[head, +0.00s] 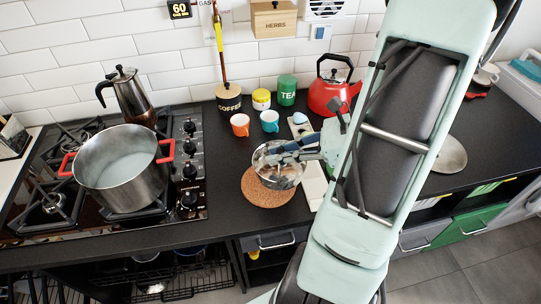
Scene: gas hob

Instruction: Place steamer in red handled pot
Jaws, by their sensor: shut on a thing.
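The red handled pot (112,170) stands upright on the gas hob. It is a steel pot with two red side handles, and its inside looks empty. The steamer (277,176) is a shiny metal vessel at the middle of the counter, over the round cork mat (257,194). I cannot tell whether it touches the mat. My gripper (301,150) is shut on the steamer at its upper right side. The fingers and my arm hide part of the steamer.
A moka pot (132,97) stands on the hob behind the pot. Orange (240,124) and blue (270,121) cups, a coffee jar (229,99) and a red kettle (333,92) stand behind the steamer. Counter between hob and mat is clear.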

